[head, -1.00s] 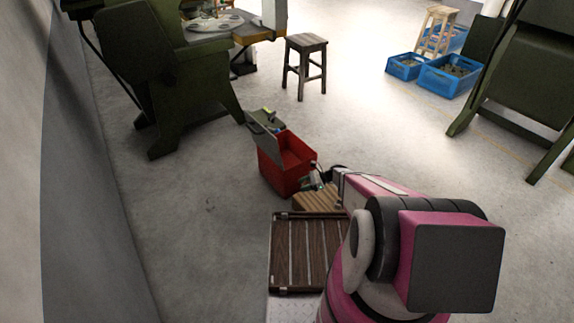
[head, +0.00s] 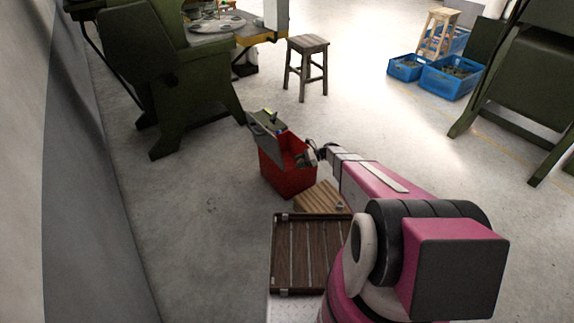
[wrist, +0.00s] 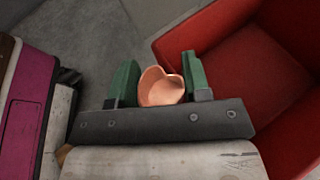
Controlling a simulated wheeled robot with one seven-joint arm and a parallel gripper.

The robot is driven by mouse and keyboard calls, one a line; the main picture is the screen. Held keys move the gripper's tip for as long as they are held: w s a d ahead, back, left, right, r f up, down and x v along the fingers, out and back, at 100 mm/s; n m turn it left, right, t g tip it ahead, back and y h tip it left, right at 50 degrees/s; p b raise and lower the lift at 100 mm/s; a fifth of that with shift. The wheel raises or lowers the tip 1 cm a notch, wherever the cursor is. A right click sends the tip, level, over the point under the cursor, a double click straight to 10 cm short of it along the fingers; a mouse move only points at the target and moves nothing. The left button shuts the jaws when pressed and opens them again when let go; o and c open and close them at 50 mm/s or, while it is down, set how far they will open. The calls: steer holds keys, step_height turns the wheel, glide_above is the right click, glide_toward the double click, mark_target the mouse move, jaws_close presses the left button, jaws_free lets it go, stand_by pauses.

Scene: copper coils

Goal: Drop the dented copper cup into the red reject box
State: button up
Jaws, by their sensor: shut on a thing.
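The copper cup (wrist: 160,88) has a dented, heart-shaped rim. It sits between the green fingers of my gripper (wrist: 160,84) in the wrist view, and the gripper is shut on it. The red reject box (wrist: 235,75) is open and fills the right side of that view; the cup shows at its left edge, with grey floor beyond. In the head view the red box (head: 287,181) stands on the floor, and my gripper (head: 306,158) is at its upper right rim. The cup cannot be made out there.
A stool (head: 307,65) stands farther back. Floor left of the box is clear.

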steer(key=w+a+r, duration=0.3)
steer(key=w+r, duration=0.1)
steer(key=w, duration=0.4)
steer(key=w+a+r, duration=0.2)
steer(key=w+r, duration=0.2)
steer(key=w, duration=0.4)
step_height(320, 180, down, 6)
steer(key=shift+a+r, duration=0.1)
steer(key=o, duration=1)
steer(key=v, duration=1)
steer(key=shift+d, duration=0.35)
